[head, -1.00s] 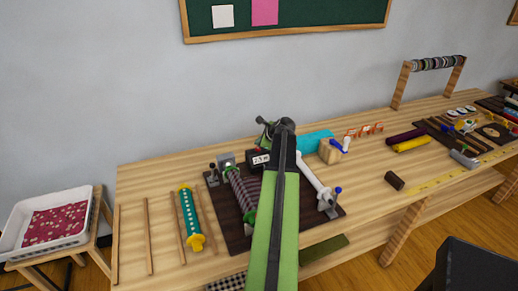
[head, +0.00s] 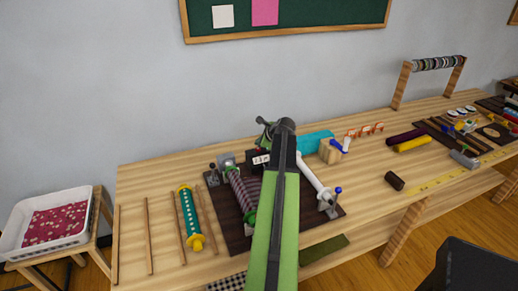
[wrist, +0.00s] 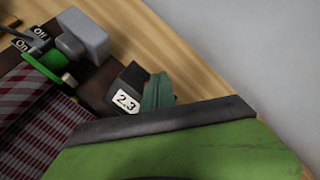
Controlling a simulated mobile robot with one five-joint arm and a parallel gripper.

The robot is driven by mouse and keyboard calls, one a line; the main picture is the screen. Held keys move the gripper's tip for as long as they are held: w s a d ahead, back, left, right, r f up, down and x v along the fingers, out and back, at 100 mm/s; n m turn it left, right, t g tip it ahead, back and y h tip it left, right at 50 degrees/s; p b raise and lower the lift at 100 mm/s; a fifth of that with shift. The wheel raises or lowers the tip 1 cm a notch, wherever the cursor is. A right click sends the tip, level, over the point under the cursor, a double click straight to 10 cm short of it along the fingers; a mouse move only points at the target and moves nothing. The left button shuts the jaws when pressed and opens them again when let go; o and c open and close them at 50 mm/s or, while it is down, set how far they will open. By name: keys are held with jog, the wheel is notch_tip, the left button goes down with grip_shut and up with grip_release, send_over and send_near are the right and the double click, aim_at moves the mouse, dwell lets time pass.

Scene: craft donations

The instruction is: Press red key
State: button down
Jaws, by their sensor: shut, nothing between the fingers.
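A black box (head: 256,166) with a white number label stands at the back of a dark board, just left of my arm. In the wrist view the black box (wrist: 130,79) shows its label reading 2.3. A small reddish spot shows at the box's top in the head view, partly behind my gripper; I cannot make out a clear red key. My gripper (head: 266,131) is above and behind the box in the head view. In the wrist view my gripper (wrist: 158,92) is shut and empty, its green fingers beside the box; contact cannot be told.
A striped cloth roll (head: 241,192) with green ends and a grey block (head: 226,160) lie left of my arm. On/Off labels (wrist: 31,39) show in the wrist view.

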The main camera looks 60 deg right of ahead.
aim_at(259, 149)
dwell(0.3)
jog(key=shift+f+b, duration=0.45)
jog(key=shift+f+b, duration=0.45)
dwell(0.6)
jog(key=shift+r, duration=0.15)
jog(key=shift+r+p, duration=0.8)
jog(key=shift+p, duration=0.1)
notch_tip(259, 149, up, 5)
jog(key=p, duration=0.5)
